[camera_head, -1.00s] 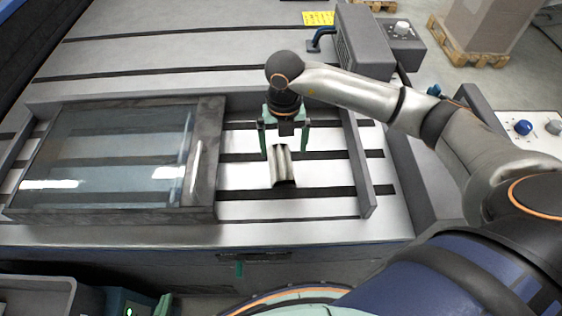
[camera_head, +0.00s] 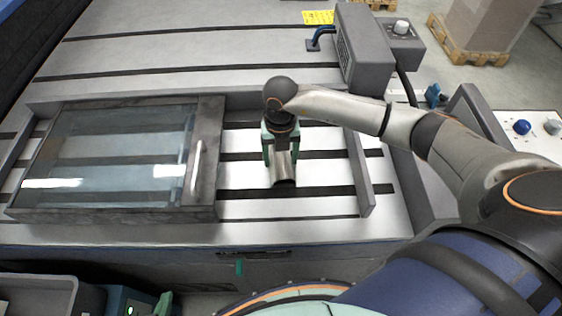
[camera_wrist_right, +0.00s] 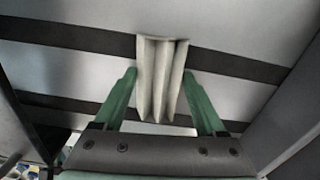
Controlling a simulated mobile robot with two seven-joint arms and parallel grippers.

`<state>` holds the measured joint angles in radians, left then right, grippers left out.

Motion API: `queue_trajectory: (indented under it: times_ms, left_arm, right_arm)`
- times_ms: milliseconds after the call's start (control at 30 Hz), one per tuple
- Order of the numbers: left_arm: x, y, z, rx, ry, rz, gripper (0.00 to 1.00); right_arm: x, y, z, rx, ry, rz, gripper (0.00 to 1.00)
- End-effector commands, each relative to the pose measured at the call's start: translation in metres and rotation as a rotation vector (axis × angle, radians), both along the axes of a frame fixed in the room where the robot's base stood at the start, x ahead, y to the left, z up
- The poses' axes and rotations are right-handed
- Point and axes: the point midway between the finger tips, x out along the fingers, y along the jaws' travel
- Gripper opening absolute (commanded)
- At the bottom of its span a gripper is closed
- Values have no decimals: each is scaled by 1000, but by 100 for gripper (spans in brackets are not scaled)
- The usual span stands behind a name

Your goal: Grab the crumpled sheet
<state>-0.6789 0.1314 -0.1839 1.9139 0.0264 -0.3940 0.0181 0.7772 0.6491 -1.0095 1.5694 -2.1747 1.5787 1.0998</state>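The crumpled sheet (camera_head: 283,171), a pale cream piece with ridged folds, stands on the slotted metal bed right of the glass lid. In the right wrist view the sheet (camera_wrist_right: 160,75) lies between the fingertips. My right gripper (camera_head: 281,153) is over it from above, its green fingers on either side. In the right wrist view the right gripper's fingertips (camera_wrist_right: 159,73) meet the sheet's two side edges, so it appears shut on the sheet. The sheet rests low at the bed. The gripper hides its top in the head view. My left gripper is not in view.
A framed glass lid (camera_head: 110,155) with a handle lies left of the sheet. A low grey rail (camera_head: 358,170) borders the bed at right. A grey box (camera_head: 363,50) stands behind. The metal bed between sheet and rail is clear.

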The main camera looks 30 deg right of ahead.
Motion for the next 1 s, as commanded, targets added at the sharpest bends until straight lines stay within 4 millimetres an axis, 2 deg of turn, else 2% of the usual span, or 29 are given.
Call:
queue_trajectory:
  times_ms: [67, 467, 767, 1000]
  left_arm:
    - [0, 0, 0, 0, 0, 0, 0]
    - [0, 0, 0, 0, 0, 0, 0]
    - [0, 0, -1, 0, 0, 0, 0]
    - [0, 0, -6, 0, 0, 0, 0]
  right_arm:
    - [0, 0, 0, 0, 0, 0, 63]
    - [0, 0, 0, 0, -1, 0, 19]
    - [1, 0, 2, 0, -1, -1, 18]
    - [1, 0, 25, 0, -5, 2, 18]
